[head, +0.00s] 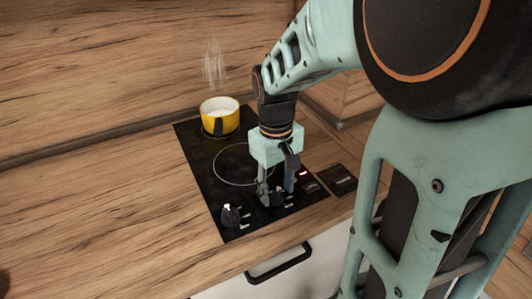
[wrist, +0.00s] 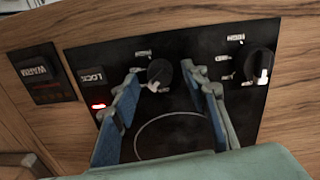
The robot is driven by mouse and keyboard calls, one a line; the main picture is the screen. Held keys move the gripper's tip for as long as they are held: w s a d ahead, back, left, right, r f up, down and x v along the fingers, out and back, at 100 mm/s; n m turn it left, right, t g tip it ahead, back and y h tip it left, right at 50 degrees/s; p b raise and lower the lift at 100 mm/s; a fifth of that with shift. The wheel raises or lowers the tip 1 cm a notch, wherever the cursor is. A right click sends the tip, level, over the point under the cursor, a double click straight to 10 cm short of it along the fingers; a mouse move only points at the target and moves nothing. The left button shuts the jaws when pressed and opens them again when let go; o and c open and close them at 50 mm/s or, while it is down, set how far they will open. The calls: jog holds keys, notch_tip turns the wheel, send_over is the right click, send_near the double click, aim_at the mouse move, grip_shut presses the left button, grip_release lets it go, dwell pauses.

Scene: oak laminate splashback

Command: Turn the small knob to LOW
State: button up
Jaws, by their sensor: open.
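The small knob (wrist: 160,73) is a dark round knob with a pale pointer mark, on the black cooktop's front edge. In the wrist view its mark points toward the bottom, slightly left. Small white labels (wrist: 143,53) beside it are too blurred to read. My gripper (wrist: 163,80) is open, with one blue-padded finger on each side of this knob and visible gaps to it. In the head view my gripper (head: 276,191) points down over the knob (head: 277,198), which the fingers partly hide.
A larger knob (head: 231,214) with a white pointer sits left of my gripper. A steaming yellow pot (head: 220,117) stands on the back of the cooktop (head: 205,165). A lock panel (wrist: 91,77) with a red light (wrist: 98,106) and a warm panel (wrist: 42,72) lie beside the small knob.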

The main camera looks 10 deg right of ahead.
aim_at(275, 193)
notch_tip(275, 193, up, 11)
jog(key=shift+a, duration=0.25)
jog(key=shift+s, duration=0.1)
